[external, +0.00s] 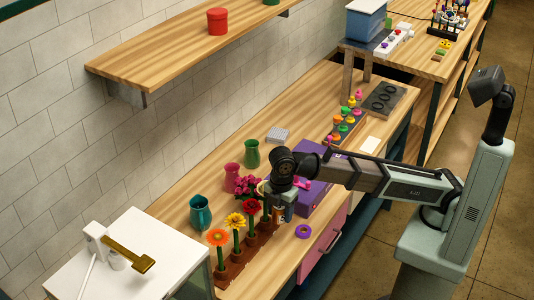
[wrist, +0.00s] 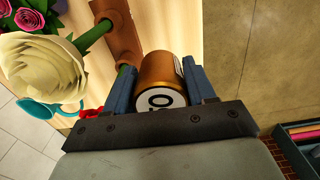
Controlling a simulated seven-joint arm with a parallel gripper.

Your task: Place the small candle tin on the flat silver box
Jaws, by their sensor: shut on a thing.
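My gripper (wrist: 158,88) is shut on the small candle tin (wrist: 157,70), a copper-coloured cylinder with a white and black label, which sits between the two blue fingers. In the external view my gripper (external: 280,203) is over the front part of the bench, beside the flowers, and the tin is mostly hidden there. The flat silver box (external: 277,135) lies on the bench near the wall, farther back than my gripper. Its top looks bare.
A purple box (external: 316,194) stands right behind my gripper. Green (external: 252,154), pink (external: 232,176) and teal (external: 201,213) vases line the wall side. Flowers stand in a brown holder (external: 232,270). A purple ring (external: 303,231) lies near the front edge.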

